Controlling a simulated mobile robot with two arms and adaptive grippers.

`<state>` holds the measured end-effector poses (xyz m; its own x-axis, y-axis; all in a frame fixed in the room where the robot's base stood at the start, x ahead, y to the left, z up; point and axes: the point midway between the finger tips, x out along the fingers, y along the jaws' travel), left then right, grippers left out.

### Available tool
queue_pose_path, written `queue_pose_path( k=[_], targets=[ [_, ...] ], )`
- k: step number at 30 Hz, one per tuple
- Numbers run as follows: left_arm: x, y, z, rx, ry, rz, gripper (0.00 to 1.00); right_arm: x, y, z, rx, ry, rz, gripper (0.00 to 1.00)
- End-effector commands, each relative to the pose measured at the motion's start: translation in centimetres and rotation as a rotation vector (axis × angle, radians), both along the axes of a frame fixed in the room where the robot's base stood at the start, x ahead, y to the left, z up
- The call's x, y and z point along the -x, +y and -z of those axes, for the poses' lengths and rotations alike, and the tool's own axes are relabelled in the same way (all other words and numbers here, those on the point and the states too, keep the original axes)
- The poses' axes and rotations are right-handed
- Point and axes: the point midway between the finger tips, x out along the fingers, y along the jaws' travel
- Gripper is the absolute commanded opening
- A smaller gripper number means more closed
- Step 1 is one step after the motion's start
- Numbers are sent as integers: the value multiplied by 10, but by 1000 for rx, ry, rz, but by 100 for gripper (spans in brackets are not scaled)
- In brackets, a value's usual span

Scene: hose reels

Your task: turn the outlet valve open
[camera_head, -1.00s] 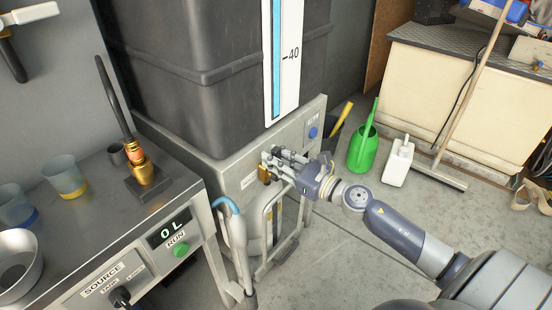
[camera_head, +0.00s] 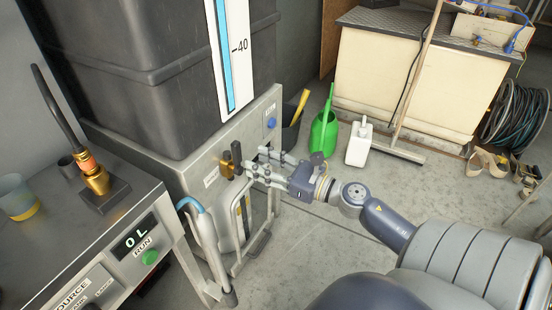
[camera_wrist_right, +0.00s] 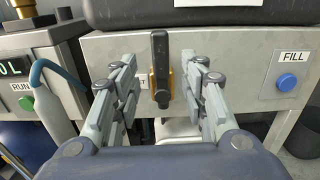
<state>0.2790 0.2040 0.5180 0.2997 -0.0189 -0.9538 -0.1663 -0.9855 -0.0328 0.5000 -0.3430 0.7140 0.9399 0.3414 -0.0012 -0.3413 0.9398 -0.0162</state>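The outlet valve (camera_head: 227,169) is a small brass fitting with a black lever on the grey metal front panel below the dark tank. In the right wrist view, the black lever (camera_wrist_right: 159,62) stands upright over the brass body and a label is partly hidden beside it. My right gripper (camera_head: 258,164) is open and empty, just to the right of the valve in the head view. In the wrist view its fingers (camera_wrist_right: 160,88) spread to both sides of the valve, with a visible gap on each side. My left gripper is not in view.
A blue FILL button (camera_wrist_right: 287,82) is right of the valve. A bench (camera_head: 95,225) with a "0 L" display and green RUN button (camera_head: 149,257) stands left. A blue-topped nozzle (camera_head: 190,204) hangs between. A green watering can (camera_head: 323,132) and white jug (camera_head: 359,145) stand on the floor.

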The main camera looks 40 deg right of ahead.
Motion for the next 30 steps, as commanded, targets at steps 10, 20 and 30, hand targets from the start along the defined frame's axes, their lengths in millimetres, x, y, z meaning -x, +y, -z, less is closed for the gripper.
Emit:
queue_pose_path(
  k=[10, 20, 30],
  targets=[
    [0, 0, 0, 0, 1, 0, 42, 36, -13, 0, 1, 0, 1, 40],
    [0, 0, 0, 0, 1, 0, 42, 38, -14, 0, 1, 0, 0, 40],
    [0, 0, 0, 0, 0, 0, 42, 37, -14, -1, -29, 1, 14, 40]
  ],
)
